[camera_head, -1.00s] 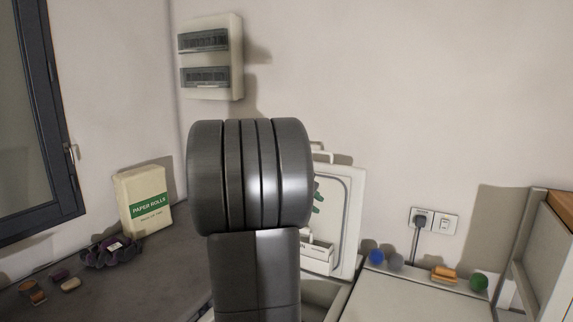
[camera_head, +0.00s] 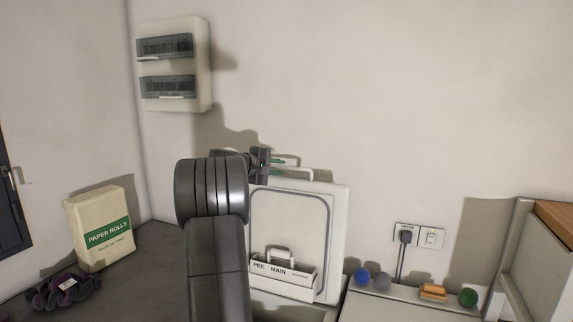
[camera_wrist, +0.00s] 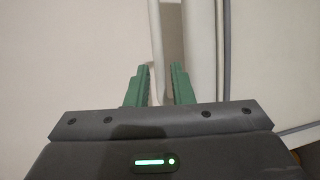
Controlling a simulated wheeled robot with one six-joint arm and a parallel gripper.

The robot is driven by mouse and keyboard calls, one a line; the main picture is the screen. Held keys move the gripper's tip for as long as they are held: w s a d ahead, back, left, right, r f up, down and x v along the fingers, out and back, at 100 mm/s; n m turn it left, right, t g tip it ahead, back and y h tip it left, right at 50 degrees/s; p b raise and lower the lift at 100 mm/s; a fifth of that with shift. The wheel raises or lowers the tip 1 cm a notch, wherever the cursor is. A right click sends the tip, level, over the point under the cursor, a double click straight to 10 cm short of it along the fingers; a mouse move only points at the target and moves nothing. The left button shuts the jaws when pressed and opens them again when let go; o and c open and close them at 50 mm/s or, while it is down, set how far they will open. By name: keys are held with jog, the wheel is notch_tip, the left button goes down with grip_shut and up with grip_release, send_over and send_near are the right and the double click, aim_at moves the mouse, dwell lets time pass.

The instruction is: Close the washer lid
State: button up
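The washer lid (camera_head: 335,215) stands open and upright near the wall, a white panel with a grey inner outline. A pale handle (camera_head: 304,171) runs along its top edge. My gripper (camera_head: 283,168) is at the lid's top left. In the wrist view, its two green fingers (camera_wrist: 161,78) are apart, with the pale handle bar (camera_wrist: 156,45) running up between them. The lid (camera_wrist: 201,60) lies just right of the bar. I cannot tell whether the fingers touch anything. A detergent caddy marked PRE MAIN (camera_head: 280,276) shows in front of the lid's lower part. My arm hides the washer's left side.
A white top (camera_head: 400,303) on the right has blue, grey and green balls and an orange sponge (camera_head: 433,292) along its back. A paper rolls pack (camera_head: 101,228) and a dark cloth (camera_head: 65,289) sit on the left counter. A socket (camera_head: 406,234) is on the wall.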

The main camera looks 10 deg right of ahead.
aim_at(285, 168)
jog(key=shift+p+x, duration=0.6)
jog(key=shift+x, duration=1.75)
grip_shut()
